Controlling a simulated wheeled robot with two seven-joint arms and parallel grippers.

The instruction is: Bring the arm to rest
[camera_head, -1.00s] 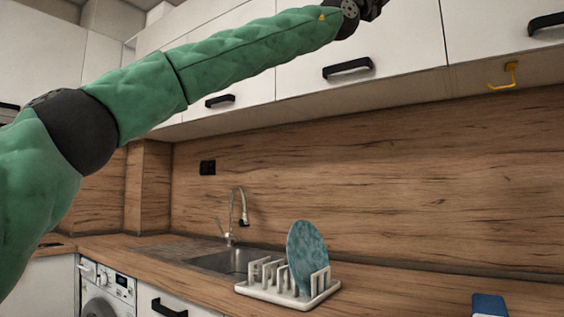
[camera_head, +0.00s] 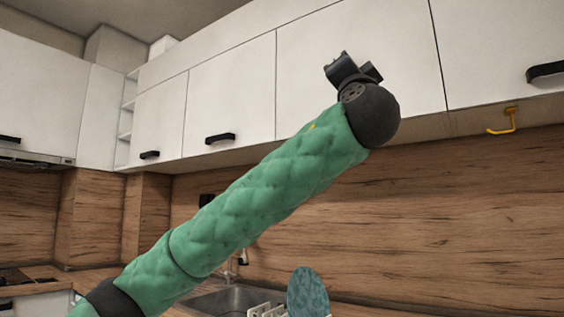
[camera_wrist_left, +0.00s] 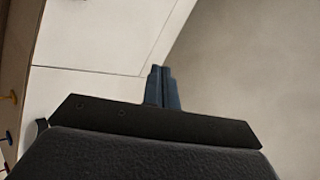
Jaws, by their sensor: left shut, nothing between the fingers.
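My left arm comes in from the lower left in the head view and slants up to the right. My left gripper (camera_head: 345,66) is at its end, in front of the white upper cabinets, and looks small and dark there. In the left wrist view the two fingers (camera_wrist_left: 162,72) are together, with nothing between them. They point toward a pale surface and white panels. My right gripper is in neither view.
White upper cabinets (camera_head: 229,90) with black handles line the wall. A yellow hook (camera_head: 505,121) hangs beneath them. Below, a blue plate (camera_head: 308,291) stands in a white rack (camera_head: 262,310) beside the sink (camera_head: 228,299), partly cut off or hidden by my arm.

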